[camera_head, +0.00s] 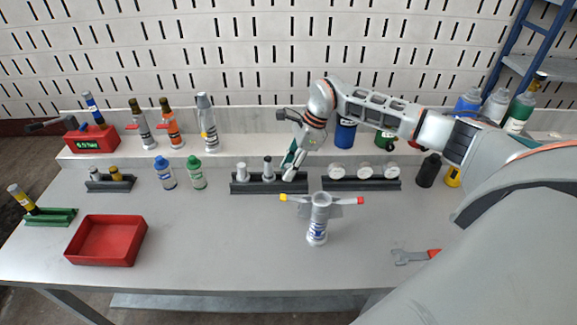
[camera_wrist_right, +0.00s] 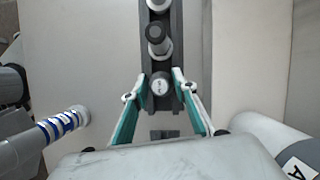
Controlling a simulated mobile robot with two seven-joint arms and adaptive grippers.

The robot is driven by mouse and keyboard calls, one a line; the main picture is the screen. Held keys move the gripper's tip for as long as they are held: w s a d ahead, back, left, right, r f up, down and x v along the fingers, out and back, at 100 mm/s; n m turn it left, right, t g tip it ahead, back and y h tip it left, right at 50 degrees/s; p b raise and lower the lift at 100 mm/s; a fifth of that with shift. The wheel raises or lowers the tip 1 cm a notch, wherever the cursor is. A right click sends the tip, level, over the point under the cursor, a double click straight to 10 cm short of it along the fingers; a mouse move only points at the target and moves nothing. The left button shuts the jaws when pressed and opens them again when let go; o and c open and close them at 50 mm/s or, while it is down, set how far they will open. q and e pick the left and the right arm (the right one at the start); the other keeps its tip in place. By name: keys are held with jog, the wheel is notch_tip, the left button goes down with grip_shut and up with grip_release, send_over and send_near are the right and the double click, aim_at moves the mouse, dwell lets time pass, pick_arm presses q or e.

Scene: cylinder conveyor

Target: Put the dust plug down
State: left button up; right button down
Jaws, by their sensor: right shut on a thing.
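The dust plug, a small grey round-topped piece (camera_wrist_right: 160,84), is between the fingers of my right gripper (camera_wrist_right: 156,88) in the right wrist view. In the head view, my right gripper (camera_head: 290,173) is at the right end of a dark rack (camera_head: 268,187) and largely hides the plug. My right gripper is shut on the plug, which lines up with the end of the rack; I cannot tell whether it is fully seated. My left gripper is not in view.
A grey cylinder with a cross-shaped valve (camera_head: 317,226) stands in front of the rack. A second rack (camera_head: 362,184) holds round white-topped pieces just to the right. A red tray (camera_head: 88,259) and a wrench (camera_head: 414,257) lie nearer the front. The front middle of the table is clear.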

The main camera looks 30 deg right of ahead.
jog(key=c, duration=1.6)
grip_release()
jog(key=shift+r, duration=0.6)
jog(key=v, duration=1.2)
jog(key=shift+p, duration=0.35)
jog(key=shift+a, duration=0.15)
